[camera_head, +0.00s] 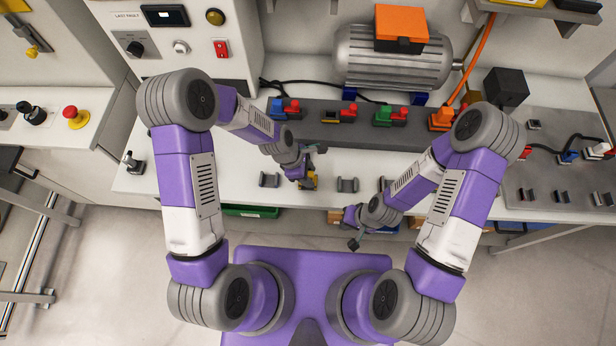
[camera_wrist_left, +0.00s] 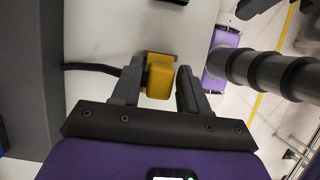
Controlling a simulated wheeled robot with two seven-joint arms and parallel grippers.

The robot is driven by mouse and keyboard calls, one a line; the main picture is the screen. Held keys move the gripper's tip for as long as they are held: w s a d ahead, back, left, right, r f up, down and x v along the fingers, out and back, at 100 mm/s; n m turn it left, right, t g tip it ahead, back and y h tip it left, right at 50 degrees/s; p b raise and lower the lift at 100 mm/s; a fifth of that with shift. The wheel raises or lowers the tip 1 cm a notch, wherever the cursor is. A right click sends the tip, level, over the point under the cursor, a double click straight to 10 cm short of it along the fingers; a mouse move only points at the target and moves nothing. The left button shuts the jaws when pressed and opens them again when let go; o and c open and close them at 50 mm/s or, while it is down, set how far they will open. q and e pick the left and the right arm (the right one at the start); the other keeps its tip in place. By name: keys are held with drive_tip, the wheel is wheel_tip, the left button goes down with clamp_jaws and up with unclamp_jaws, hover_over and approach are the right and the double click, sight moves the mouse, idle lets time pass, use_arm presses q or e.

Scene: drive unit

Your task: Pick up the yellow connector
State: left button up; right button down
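The yellow connector (camera_wrist_left: 160,76) is between the two fingers of my left gripper (camera_wrist_left: 160,88) in the left wrist view. The left finger is very close to it or touching; a narrow gap seems to show at the right finger. A dark cable shows on the left, behind the fingers. In the head view the connector (camera_head: 312,182) is a small yellow patch at my left gripper (camera_head: 306,180), over the front of the white bench, partly hidden by the gripper. My right gripper (camera_head: 353,242) is lower, in front of the bench edge, away from the connector; its fingers are too small to read.
Grey holders (camera_head: 347,185) stand on the bench right of the left gripper. Behind is a grey rail (camera_head: 340,137) with red, green and orange connectors. A motor (camera_head: 385,68) sits further back. A green bin (camera_head: 250,211) is below the bench's front edge.

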use_arm(q)
clamp_jaws()
drive_tip(key=shift+r, duration=0.1)
wheel_tip(320, 180, up, 10)
drive_tip(key=shift+r+p, duration=0.15)
drive_tip(key=shift+p, duration=0.35)
drive_tip(key=shift+r+p, duration=1.75)
drive_tip(key=shift+r, duration=0.2)
